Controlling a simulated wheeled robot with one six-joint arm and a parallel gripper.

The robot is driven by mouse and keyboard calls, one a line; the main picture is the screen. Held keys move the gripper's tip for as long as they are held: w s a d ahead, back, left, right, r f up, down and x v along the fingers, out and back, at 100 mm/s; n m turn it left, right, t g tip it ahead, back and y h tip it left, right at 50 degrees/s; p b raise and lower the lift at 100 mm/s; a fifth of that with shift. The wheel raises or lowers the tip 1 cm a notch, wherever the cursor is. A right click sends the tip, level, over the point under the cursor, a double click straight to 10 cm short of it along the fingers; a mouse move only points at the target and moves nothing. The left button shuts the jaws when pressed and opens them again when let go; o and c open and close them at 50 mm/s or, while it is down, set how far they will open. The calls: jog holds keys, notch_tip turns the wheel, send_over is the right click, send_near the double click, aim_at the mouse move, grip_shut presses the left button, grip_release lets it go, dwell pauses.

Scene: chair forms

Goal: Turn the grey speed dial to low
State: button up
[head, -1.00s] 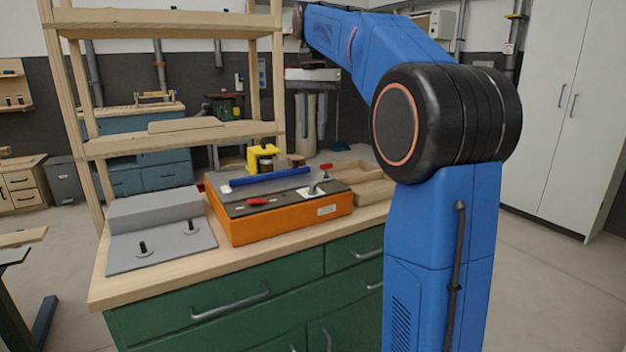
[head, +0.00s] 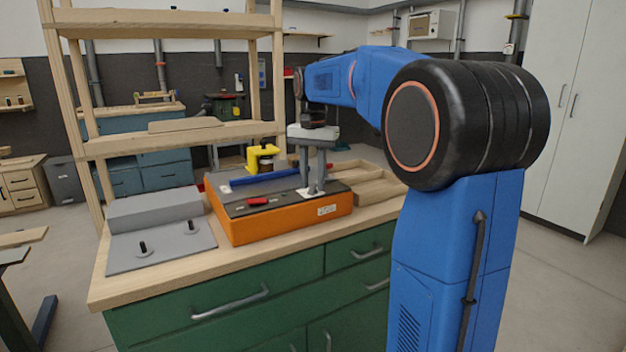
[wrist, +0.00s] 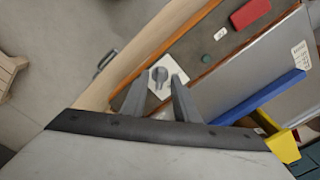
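The grey speed dial (wrist: 158,75) sits on a white plate (wrist: 153,92) on the orange machine (head: 284,224). In the wrist view the dial lies between my two finger tips, with a gap seen on either side. My gripper (wrist: 160,78) is open and points down. In the head view my gripper (head: 314,188) stands over the white plate at the machine's front right and hides the dial. Whether the fingers reach down around the dial or stay just above it I cannot tell. No low mark can be read.
A red paddle (head: 257,201) and a green button (wrist: 205,61) are on the machine's dark front strip. A blue bar (head: 265,178) lies across its grey top, with a yellow part (head: 262,158) behind. A grey panel with black knobs (head: 165,249) is at left.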

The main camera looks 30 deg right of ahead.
jog(key=shift+f, duration=0.1)
grip_shut()
jog(key=shift+n, duration=0.3)
jog(key=n, duration=0.3)
jog(key=shift+n, duration=0.3)
jog(key=n, duration=0.9)
jog(key=shift+a+n, duration=0.1)
jog(key=shift+n, duration=0.3)
jog(key=n, duration=0.5)
jog(key=shift+n, duration=0.4)
